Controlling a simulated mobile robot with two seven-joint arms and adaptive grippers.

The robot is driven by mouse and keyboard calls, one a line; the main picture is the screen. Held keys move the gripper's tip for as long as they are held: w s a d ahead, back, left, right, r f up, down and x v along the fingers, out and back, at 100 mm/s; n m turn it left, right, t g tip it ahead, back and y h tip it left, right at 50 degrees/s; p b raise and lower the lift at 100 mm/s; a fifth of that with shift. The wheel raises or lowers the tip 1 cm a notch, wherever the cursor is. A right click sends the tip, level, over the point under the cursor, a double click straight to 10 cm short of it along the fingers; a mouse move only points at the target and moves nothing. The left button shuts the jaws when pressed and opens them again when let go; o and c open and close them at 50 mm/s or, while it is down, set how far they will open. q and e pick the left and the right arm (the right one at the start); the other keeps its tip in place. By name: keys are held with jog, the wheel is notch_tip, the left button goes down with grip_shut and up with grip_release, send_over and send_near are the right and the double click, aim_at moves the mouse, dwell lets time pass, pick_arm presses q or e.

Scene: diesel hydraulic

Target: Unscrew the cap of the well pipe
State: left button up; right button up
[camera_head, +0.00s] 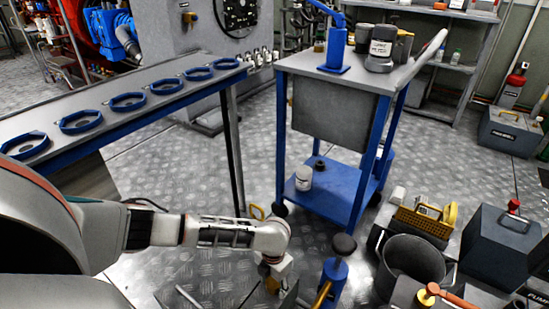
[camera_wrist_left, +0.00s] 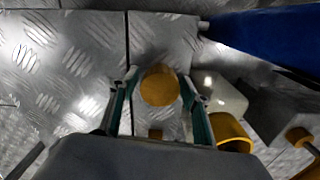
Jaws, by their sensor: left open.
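A round yellow cap (camera_wrist_left: 158,87), which looks like the well pipe cap, shows in the left wrist view between my left gripper's two fingers. My left gripper (camera_wrist_left: 158,78) is open, with one finger on each side of the cap. I cannot tell whether the fingers touch it. A small yellow part shows below the cap. In the head view my left gripper (camera_head: 275,277) points down near the floor at the bottom middle, and the wrist hides most of what is under it. My right gripper is not in view.
A blue hand pump (camera_head: 335,270) with a dark knob stands just right of my left gripper. A grey bucket (camera_head: 411,262), a yellow basket (camera_head: 428,221) and dark boxes crowd the right. A blue trolley (camera_head: 345,185) stands behind. A long bench (camera_head: 150,128) is at left.

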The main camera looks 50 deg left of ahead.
pick_arm(q)
jog(key=m, duration=0.5)
jog(key=c, duration=0.9)
jog(key=n, duration=1.1)
jog(key=shift+n, duration=0.4)
jog(key=n, duration=0.4)
jog(key=shift+r, duration=0.1)
